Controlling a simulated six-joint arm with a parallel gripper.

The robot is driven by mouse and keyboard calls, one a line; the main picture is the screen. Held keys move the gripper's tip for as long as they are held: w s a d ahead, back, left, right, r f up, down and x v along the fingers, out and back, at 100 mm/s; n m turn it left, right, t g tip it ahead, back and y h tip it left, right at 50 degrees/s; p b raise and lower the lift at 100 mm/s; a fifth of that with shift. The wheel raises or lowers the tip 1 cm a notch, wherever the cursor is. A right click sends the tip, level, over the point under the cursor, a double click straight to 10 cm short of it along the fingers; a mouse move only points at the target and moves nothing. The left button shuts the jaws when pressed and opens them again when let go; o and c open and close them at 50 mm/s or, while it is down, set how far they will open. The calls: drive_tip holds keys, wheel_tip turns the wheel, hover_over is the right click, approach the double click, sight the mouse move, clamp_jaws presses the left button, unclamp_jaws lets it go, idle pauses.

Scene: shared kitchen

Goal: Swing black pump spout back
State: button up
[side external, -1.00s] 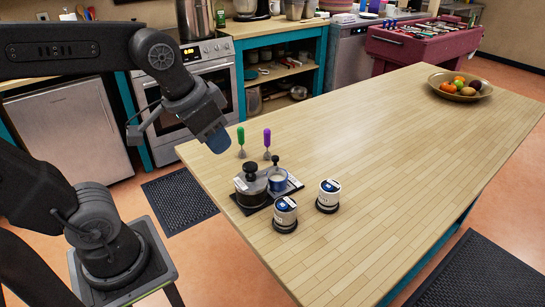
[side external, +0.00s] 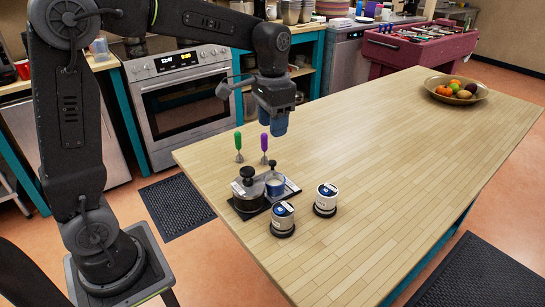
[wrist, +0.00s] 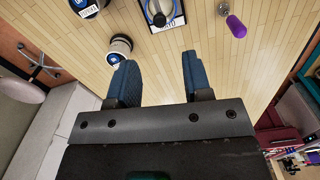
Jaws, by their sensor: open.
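My gripper (side external: 273,127) is open and empty, pointing down above the table, behind and clear of the small items. In the wrist view its two blue fingers (wrist: 158,62) are apart with bare wood between them. A small black knob (side external: 272,164) rises behind the cup. I cannot tell which black part is the pump, nor which way its spout points. The wrist view shows the cup's blue rim and a black part (wrist: 159,18) at its top edge.
Two white-and-blue canisters (side external: 283,216) (side external: 326,198) stand right of the tray. A green-handled tool (side external: 239,143) and a purple-handled tool (side external: 264,144) stand behind it. A fruit bowl (side external: 470,98) is far right. The table's middle (side external: 380,150) is clear.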

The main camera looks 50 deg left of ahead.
sight(273, 161)
wheel_tip(273, 161, down, 10)
drive_tip(key=shift+r, duration=0.2)
clamp_jaws()
idle(0.5)
